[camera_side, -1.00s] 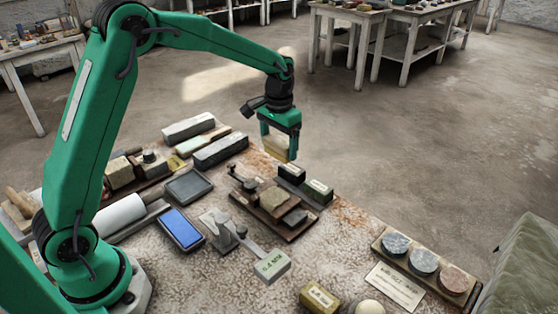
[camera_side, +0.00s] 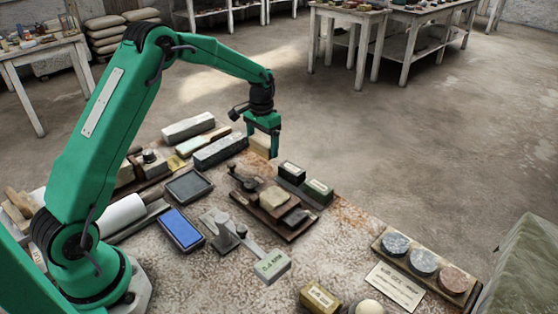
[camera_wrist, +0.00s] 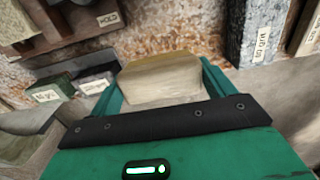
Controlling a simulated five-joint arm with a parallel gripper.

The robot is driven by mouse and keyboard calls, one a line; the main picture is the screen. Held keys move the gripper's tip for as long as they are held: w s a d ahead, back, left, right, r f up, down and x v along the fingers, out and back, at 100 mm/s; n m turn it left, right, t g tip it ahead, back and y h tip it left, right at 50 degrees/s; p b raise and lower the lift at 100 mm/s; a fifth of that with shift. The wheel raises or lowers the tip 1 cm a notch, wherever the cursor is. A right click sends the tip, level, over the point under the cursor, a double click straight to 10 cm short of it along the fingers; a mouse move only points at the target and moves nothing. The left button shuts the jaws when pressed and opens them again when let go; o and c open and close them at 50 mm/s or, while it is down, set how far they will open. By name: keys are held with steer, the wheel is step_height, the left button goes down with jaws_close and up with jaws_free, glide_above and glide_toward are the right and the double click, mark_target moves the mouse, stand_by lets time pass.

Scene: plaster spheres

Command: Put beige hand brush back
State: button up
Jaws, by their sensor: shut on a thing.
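My gripper (camera_side: 262,149) is shut on a beige block-shaped thing, which I take to be the beige hand brush (camera_side: 258,143). It hangs near the far edge of the work table, just right of the long dark grey stone. In the wrist view the beige hand brush (camera_wrist: 160,79) sits between the two green fingers of my gripper (camera_wrist: 161,84). Its pale broad face shows, and no bristles can be made out. Whether its underside touches the table cannot be told.
A long grey stone (camera_side: 220,150) lies left of my gripper. A blue pad (camera_side: 181,229) lies nearer. Speckled table shows bare in front.

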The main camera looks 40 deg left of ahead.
mark_target(263, 153)
steer(key=shift+f, duration=0.1)
steer(key=shift+f, duration=1.9)
steer(key=shift+f, duration=0.15)
steer(key=o, duration=0.8)
step_height(263, 153, up, 12)
steer(key=shift+r, duration=0.2)
